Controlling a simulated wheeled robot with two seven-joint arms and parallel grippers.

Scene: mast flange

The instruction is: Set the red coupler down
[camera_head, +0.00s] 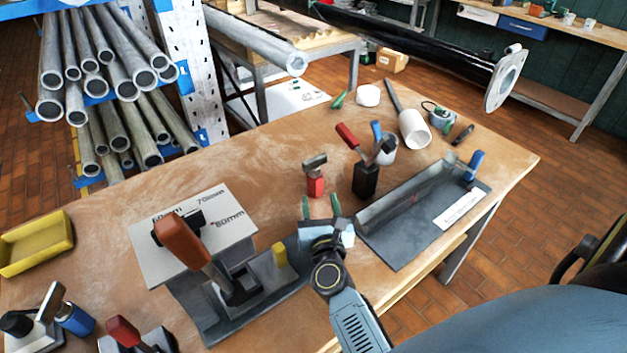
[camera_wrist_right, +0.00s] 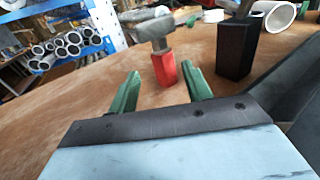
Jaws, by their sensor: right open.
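The red coupler (camera_head: 315,187), a red block with a grey metal head on top, stands upright on the wooden workbench (camera_head: 270,165). It also shows in the right wrist view (camera_wrist_right: 166,71), just beyond the fingertips and framed between them. My right gripper (camera_head: 321,206) is on the near side of the coupler, its two green fingers apart with nothing between them. A small gap of bench seems to lie between fingertips and coupler. My left gripper is out of view.
A black block (camera_head: 365,181) with a red-handled tool stands right of the coupler. A grey tray (camera_head: 405,245) with a white label lies right of my gripper. A fixture with a marked white plate (camera_head: 165,262) is at left. A yellow bin (camera_head: 38,262) sits far left.

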